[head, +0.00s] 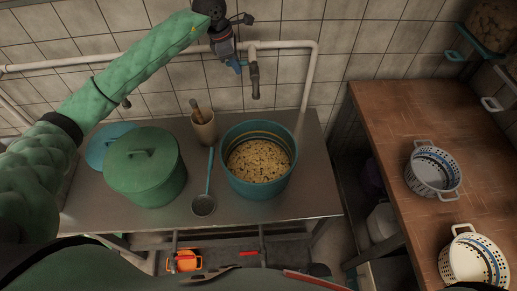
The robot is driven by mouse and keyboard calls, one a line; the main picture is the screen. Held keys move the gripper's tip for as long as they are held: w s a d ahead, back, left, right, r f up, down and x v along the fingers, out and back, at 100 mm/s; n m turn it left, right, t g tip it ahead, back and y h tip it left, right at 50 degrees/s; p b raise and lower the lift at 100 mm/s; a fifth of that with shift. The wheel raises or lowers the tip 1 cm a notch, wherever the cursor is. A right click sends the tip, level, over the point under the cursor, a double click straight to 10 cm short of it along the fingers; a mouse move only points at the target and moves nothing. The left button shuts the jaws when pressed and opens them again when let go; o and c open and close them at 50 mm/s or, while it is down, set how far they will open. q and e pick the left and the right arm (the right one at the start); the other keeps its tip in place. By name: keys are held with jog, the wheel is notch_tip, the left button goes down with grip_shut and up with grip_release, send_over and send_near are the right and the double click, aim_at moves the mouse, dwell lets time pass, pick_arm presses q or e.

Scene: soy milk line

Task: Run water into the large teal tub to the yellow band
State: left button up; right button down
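The large teal tub (252,190) stands upright on the metal counter. Pale yellow beans (259,161) lie inside it, and a yellowish band (258,135) shows on the inner wall above them at the back. The dark tap spout (254,80) hangs from the wall pipe above the tub's back part. No water stream shows. My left gripper (229,58) is up at the pipe, left of the spout, close to a small blue handle (237,67). Whether its fingers grip the handle is too small to tell. My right gripper is not in view.
A lidded green pot (146,175), a blue lid (108,142), a ladle (204,203) and a utensil cup (204,129) stand left of the tub. White strainers (432,174) sit on the wooden table (400,110) at right. The counter is bare in front of the tub.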

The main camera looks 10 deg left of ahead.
pick_arm(q)
jog(key=shift+c, duration=0.8)
jog(key=shift+s+f+n+b, duration=0.1)
jog(key=shift+s+n+b, duration=0.1)
jog(key=shift+n+b, duration=0.2)
jog(key=shift+s+d+n+t+y+b, duration=0.15)
jog(key=shift+s+d+n+t+b, duration=0.2)
jog(key=shift+n, duration=0.6)
jog(key=shift+s+d+n+t+y+b, duration=0.15)
jog(key=shift+s+n+t+b, duration=0.3)
jog(key=shift+n, duration=0.5)
jog(key=shift+s+d+n+t+y+b, duration=0.2)
jog(key=shift+s+d+n+b, duration=0.25)
jog(key=shift+n, duration=0.7)
jog(key=shift+s+d+n+t+y+b, duration=0.1)
jog(key=shift+s+d+n+y+b, duration=0.25)
jog(key=shift+n, duration=0.8)
